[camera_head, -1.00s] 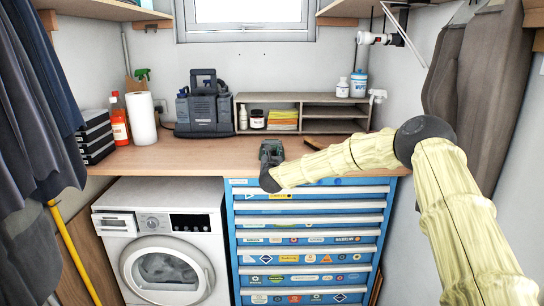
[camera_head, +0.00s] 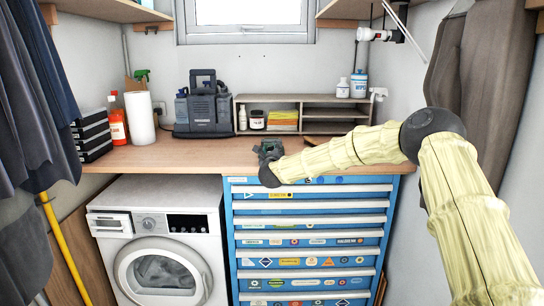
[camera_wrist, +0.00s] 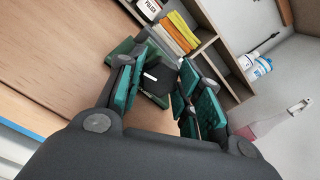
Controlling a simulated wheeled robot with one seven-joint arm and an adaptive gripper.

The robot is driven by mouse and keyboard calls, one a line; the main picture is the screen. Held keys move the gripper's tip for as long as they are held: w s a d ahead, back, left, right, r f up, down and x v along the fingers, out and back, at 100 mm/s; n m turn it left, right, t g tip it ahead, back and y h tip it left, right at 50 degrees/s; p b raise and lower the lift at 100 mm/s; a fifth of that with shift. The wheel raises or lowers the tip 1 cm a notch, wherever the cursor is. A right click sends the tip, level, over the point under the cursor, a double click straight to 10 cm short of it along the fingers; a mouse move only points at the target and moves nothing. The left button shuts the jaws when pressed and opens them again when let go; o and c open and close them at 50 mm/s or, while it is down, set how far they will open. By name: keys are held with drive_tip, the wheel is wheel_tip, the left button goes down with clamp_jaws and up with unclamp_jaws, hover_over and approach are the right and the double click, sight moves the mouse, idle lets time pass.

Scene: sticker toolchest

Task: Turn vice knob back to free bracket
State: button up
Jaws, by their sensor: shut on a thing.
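The green and dark vice (camera_head: 268,149) stands on the workbench near its front edge, small and partly hidden by my gripper in the head view. In the wrist view, part of its green body (camera_wrist: 122,50) shows beyond my left finger. My gripper (camera_wrist: 160,76) is at the vice, with its green-padded fingers on either side of a dark part with a short white mark (camera_wrist: 151,76). It is shut on this part, which seems to be the vice knob. I cannot make out the bracket.
The wooden workbench (camera_head: 165,155) is clear left of the vice. Behind it stands a low grey shelf unit (camera_head: 330,113) with bottles on top. A blue drawer chest (camera_head: 230,240) and a white washing machine (camera_head: 205,215) are below. A wall is close on the right.

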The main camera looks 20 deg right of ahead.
drive_tip(key=shift+n, duration=0.3)
drive_tip(key=o, duration=1)
drive_tip(key=shift+o, duration=0.2)
drive_tip(key=m+p, duration=0.3)
drive_tip(key=m, duration=0.1)
drive_tip(key=shift+r, duration=0.15)
drive_tip(key=m+p, duration=0.3)
drive_tip(key=p, duration=0.1)
drive_tip(key=shift+m, duration=0.4)
drive_tip(key=b+v, duration=0.3)
drive_tip(key=v, duration=0.8)
drive_tip(key=s+a+f+n+g+y, duration=0.1)
drive_tip(key=s+a+f+n, duration=0.2)
drive_tip(key=f, duration=0.3)
drive_tip(key=s+a+f+n+g+y+p, duration=0.1)
drive_tip(key=s+a+f+n+y, duration=0.1)
drive_tip(key=f, duration=0.5)
drive_tip(key=s+a+f+n+y, duration=0.2)
drive_tip(key=s+a+f+n, duration=0.2)
drive_tip(key=a+f+n, duration=0.1)
drive_tip(key=shift+s+a+f+n+g, duration=0.35)
drive_tip(key=shift+f+n, duration=0.55)
drive_tip(key=shift+f, duration=0.35)
